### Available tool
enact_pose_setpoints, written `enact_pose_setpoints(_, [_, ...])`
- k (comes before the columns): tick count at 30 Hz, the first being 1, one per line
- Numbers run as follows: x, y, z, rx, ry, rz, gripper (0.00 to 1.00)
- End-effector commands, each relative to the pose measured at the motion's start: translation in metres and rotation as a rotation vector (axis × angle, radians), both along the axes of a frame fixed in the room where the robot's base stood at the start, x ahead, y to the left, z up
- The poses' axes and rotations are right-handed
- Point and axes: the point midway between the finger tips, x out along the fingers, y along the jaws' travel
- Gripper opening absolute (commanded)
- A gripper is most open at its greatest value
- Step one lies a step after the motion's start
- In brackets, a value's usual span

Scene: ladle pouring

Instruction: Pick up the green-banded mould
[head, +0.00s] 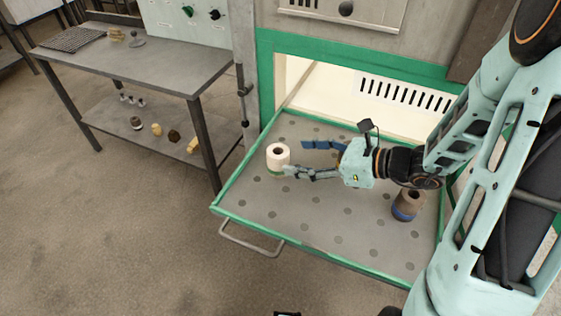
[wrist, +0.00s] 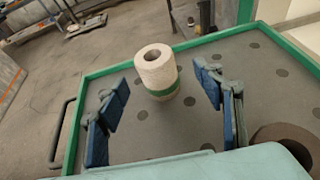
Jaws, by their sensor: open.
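The green-banded mould (head: 278,156) is a cream cylinder with a dark hole in its top and a green band low on its side. It stands upright on the grey, green-rimmed tray (head: 330,235), near its left side. My gripper (head: 298,158) is open, with its fingers pointing left toward the mould. In the wrist view, the mould (wrist: 157,72) shows beyond and between the two spread blue-padded fingers (wrist: 166,108). Neither finger clearly touches it, and nothing is held.
A brown mould with a blue band (head: 407,204) stands on the tray's right, beneath my arm; its brown top shows in the wrist view (wrist: 284,145). A lit opening (head: 335,85) lies behind the tray. A metal workbench (head: 140,62) stands left. The tray's front is clear.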

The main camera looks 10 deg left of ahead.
Motion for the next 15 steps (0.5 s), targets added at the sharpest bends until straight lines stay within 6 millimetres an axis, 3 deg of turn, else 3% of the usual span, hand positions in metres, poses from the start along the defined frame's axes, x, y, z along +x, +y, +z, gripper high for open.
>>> enact_pose_setpoints(8, [0.005, 0.023, -0.010, -0.002, 0.000, 0.004, 0.61])
enact_pose_setpoints(15, [0.013, 0.056, -0.022, -0.003, 0.000, 0.004, 0.61])
